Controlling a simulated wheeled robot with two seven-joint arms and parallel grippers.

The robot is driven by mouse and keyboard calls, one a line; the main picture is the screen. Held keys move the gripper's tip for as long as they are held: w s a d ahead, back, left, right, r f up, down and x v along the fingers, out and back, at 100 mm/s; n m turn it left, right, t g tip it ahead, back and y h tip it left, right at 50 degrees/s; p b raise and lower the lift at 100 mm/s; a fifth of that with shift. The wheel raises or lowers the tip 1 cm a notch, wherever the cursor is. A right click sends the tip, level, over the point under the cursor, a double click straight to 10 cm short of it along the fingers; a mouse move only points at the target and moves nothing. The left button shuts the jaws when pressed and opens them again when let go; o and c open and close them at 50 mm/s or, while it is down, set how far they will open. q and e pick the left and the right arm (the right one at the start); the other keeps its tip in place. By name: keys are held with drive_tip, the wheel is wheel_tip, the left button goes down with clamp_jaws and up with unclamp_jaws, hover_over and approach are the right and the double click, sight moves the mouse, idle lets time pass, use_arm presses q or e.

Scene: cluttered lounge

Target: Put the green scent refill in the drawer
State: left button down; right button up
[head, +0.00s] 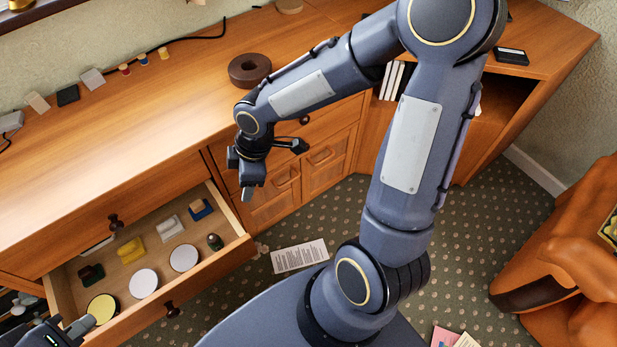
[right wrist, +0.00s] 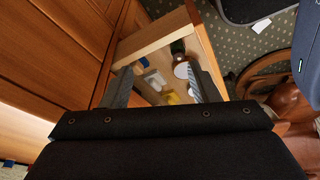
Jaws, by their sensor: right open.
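The drawer (head: 240,249) is pulled open below the long wooden cabinet top; it also shows in the right wrist view (right wrist: 155,40). A small dark green, bottle-like thing (head: 215,242), which looks like the green scent refill, stands inside near the drawer's right end; it also shows in the right wrist view (right wrist: 178,48). My right gripper (head: 273,168) is open and empty, above and beyond that end of the drawer. My left gripper (head: 80,326) is at the lower left, by the drawer's near left corner and a pale yellow disc (head: 102,308). Its fingers are too cut off to judge.
The drawer also holds white discs (head: 143,283) and blue, white, yellow (head: 130,250) and dark green (head: 91,274) blocky items. A paper (head: 300,257) lies on the carpet. An orange armchair (head: 565,255) stands right.

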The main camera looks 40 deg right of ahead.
drive_tip(key=s+d+r+m+t, duration=0.2)
drive_tip(key=s+d+r+m, duration=0.1)
drive_tip(key=s+r+m, duration=0.3)
drive_tip(key=s+d+r+m+t, duration=0.2)
drive_tip(key=s+d+r+m, duration=0.2)
drive_tip(key=s+r+m, duration=0.2)
drive_tip(key=s+m, duration=0.2)
drive_tip(key=s, duration=0.1)
drive_tip(key=shift+m+y, duration=0.4)
drive_tip(key=shift+r, duration=0.1)
